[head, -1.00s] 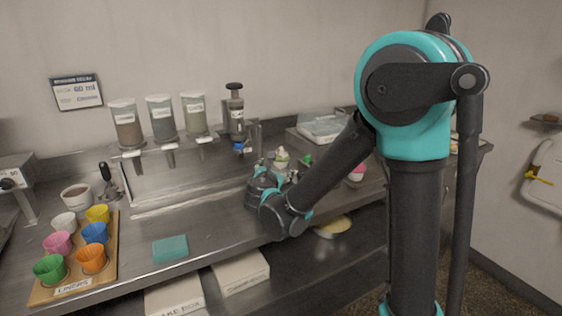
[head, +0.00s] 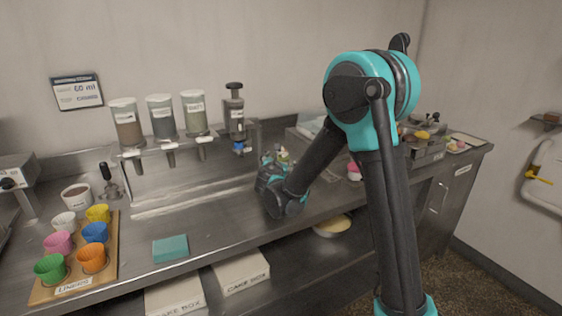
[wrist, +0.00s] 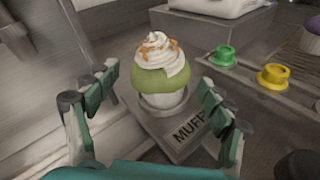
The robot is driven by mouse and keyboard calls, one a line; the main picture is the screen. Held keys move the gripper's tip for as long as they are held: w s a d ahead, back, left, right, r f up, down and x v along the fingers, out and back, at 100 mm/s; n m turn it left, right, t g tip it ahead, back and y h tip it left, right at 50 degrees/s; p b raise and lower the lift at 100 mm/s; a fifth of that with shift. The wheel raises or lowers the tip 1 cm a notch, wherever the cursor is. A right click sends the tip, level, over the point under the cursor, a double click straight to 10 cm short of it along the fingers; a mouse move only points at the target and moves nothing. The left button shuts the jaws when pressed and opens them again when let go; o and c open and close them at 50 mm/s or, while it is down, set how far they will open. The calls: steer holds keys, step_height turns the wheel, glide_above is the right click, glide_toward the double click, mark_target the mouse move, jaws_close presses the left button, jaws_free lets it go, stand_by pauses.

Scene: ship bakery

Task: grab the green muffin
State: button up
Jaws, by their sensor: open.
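The green muffin (wrist: 160,75) has white swirled icing with orange bits and sits in a pale cup on a small stand with a partly hidden label reading "MUFF". In the wrist view it stands upright between and just beyond my open fingers. My gripper (wrist: 158,110) is open and empty, with a finger on each side of the muffin's line and no visible contact. In the head view my gripper (head: 270,168) is low over the counter, and only the muffin's top (head: 283,154) shows behind it.
A green cap (wrist: 222,57) and a yellow cap (wrist: 272,77) stand close to the muffin's right. A dispenser rack (head: 170,155) stands at the back left. Liner cups on a wooden board (head: 112,255) and a teal block (head: 170,248) lie left.

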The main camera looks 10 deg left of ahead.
steer(key=c, duration=0.9)
steer(key=shift+r, duration=0.1)
